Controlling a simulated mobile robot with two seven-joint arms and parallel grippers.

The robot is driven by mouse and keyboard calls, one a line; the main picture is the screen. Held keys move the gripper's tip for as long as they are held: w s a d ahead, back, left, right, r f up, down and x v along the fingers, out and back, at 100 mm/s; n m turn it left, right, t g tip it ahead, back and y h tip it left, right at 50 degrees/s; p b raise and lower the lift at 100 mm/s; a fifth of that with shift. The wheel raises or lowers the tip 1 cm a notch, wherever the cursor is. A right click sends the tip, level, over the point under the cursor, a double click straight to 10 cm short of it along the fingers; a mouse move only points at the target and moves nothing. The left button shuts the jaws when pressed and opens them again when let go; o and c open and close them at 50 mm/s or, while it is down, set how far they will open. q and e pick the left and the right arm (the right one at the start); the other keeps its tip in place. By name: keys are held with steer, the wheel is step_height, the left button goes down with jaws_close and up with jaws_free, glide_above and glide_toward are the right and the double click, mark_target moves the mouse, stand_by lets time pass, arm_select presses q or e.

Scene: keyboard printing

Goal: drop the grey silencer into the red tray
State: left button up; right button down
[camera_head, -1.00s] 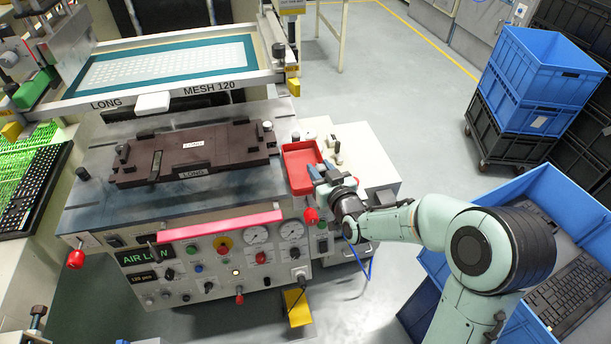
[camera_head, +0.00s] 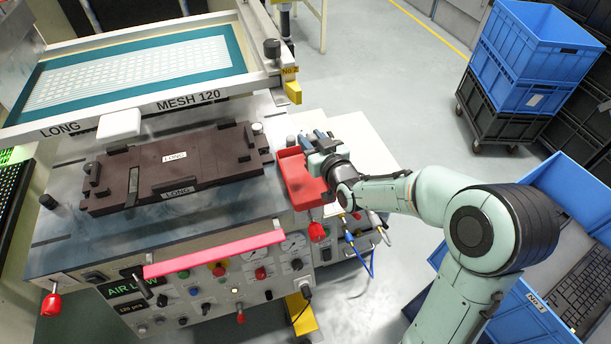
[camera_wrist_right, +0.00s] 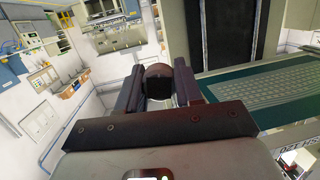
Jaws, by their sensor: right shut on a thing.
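The red tray (camera_head: 291,172) sits on the ledge at the right side of the printing machine in the head view. My right gripper (camera_head: 312,139) is over the tray's far right edge. In the right wrist view, my right gripper (camera_wrist_right: 158,88) is shut on a dark, round-ended piece, which looks like the silencer (camera_wrist_right: 158,73). It shows as dark grey-brown between the fingers, and its lower part is hidden. In the head view the held piece is too small to make out clearly. My left gripper is not in view.
The brown fixture (camera_head: 178,168) lies on the machine bed left of the tray. The mesh screen frame (camera_head: 190,100) is above it. The pink bar (camera_head: 215,249) and control panel are in front. A blue crate (camera_head: 575,185) with keyboards stands at right.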

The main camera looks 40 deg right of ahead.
steer(key=shift+f+b, duration=1.1)
steer(key=shift+f, duration=1.3)
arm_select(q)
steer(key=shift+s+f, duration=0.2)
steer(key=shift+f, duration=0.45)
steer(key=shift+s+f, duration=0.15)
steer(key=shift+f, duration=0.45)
arm_select(e)
steer(key=shift+w, duration=0.1)
steer(key=c, duration=0.7)
jaws_free()
steer(key=shift+o, duration=0.2)
arm_select(q)
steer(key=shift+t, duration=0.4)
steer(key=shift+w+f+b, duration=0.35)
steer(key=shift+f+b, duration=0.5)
steer(key=shift+b, duration=0.2)
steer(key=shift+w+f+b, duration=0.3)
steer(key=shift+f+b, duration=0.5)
steer(key=shift+b, duration=0.2)
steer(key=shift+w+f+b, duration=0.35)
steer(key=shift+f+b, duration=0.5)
steer(key=shift+b, duration=0.2)
arm_select(e)
steer(key=v, duration=1.3)
steer(key=shift+s, duration=0.2)
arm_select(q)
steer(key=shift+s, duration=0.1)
